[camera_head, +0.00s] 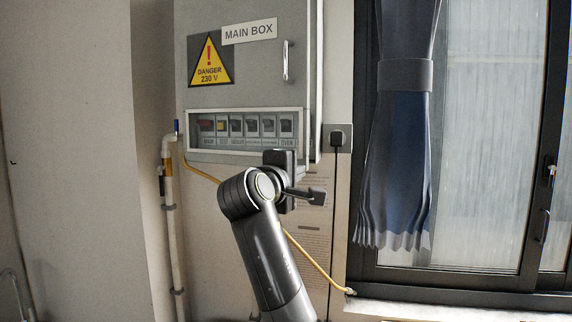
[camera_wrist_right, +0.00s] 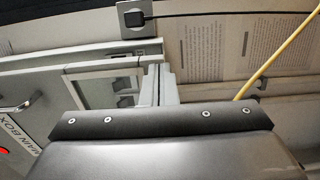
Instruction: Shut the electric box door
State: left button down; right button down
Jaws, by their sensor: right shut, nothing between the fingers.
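The electric box door (camera_head: 258,72) is a grey panel with a "MAIN BOX" label, a yellow danger sign and a metal handle (camera_head: 286,60). It looks nearly flush with the box; I cannot tell whether a small gap remains at its right edge. A window in its lower part shows a row of switches (camera_head: 245,125). My right gripper (camera_head: 318,197) is shut and empty, below the door's lower right corner. In the right wrist view, the door (camera_wrist_right: 50,90) is at the left, partly hidden behind my gripper body. My left gripper is not in view.
A wall socket (camera_head: 338,138) with a black plug and cable is right of the box. A window with a blue curtain (camera_head: 402,150) stands further right. A yellow hose (camera_head: 315,262) passes behind my right arm. A pipe (camera_head: 171,220) runs down the left.

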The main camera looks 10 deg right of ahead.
jog(key=shift+x, duration=0.95)
jog(key=shift+s, duration=0.1)
jog(key=w+d+y+p, duration=0.1)
jog(key=w, duration=0.1)
jog(key=w+d+n+t+y+p, duration=0.1)
jog(key=w+d, duration=0.1)
jog(key=w+d+n+y+p, duration=0.1)
jog(key=w+p, duration=0.1)
jog(key=shift+d+r+t, duration=0.15)
jog(key=shift+d+t, duration=0.15)
jog(key=shift+s+r+n+y, duration=0.1)
jog(key=shift+r+n+y, duration=0.1)
jog(key=shift+n+y, duration=0.1)
jog(key=shift+f, duration=0.1)
